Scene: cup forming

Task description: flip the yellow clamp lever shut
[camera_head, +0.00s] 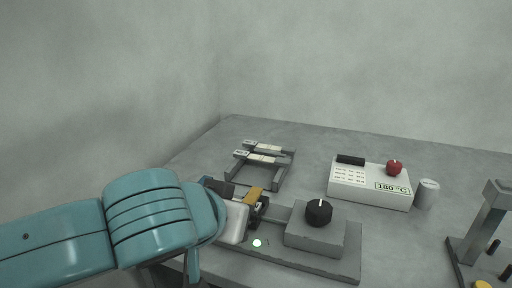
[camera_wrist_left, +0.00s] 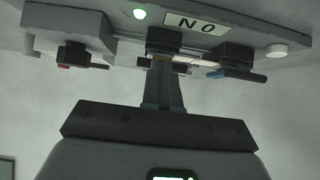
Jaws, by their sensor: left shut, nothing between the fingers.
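The yellow clamp lever (camera_head: 253,196) stands up, tilted, from the fixture at the table's near edge, just beyond my left gripper (camera_head: 259,209) in the head view. My left gripper's fingers are together and empty. In the wrist view the shut left fingers (camera_wrist_left: 161,88) point up at the fixture's underside-facing side, with their tips close to a dark clamp block (camera_wrist_left: 165,44). A small yellowish patch shows at the tips. I cannot tell whether they touch the lever. My arm and hand hide part of the fixture. My right gripper is not in view.
The fixture has a black knob (camera_head: 319,212) on a grey block and a lit green lamp (camera_head: 257,243). Behind it is a rack (camera_head: 287,172) with pale labelled strips. A white 180 °C box (camera_head: 370,186), a grey cylinder (camera_head: 427,193) and a stand (camera_head: 484,232) lie right.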

